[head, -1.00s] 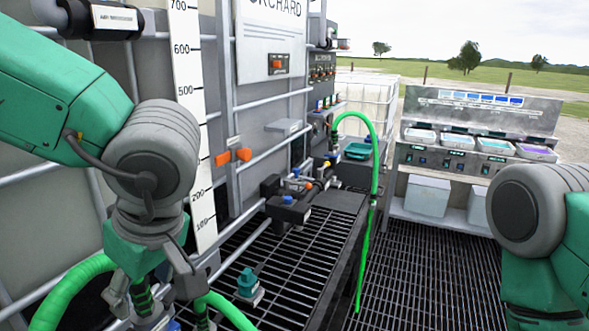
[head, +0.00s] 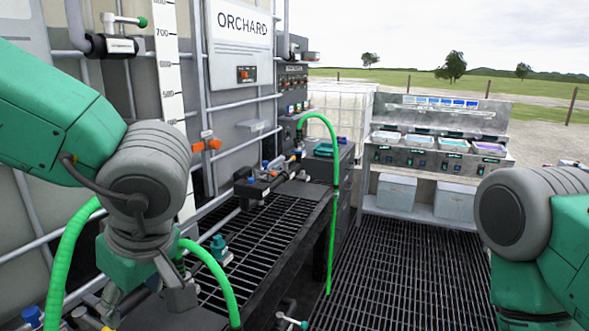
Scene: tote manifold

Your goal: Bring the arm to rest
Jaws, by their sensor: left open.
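My left arm comes in from the left, with its grey wrist joint and green wrist bent downward. My left gripper (head: 145,298) points down at the lower left, in front of the tank frame and close to a green hose (head: 213,266). Its jaws are open; the fingertips are partly hidden, and I see nothing held. My right arm (head: 515,212) stands at the right edge, bent downward. Its gripper is below the picture.
A tank with an ORCHARD sign (head: 243,22) and a scale strip (head: 171,75) stands at left. A grated bench (head: 262,238) carries valves and a teal fitting (head: 219,247). A green hose (head: 333,190) hangs off it. A tray station (head: 440,135) stands behind open floor grating (head: 400,270).

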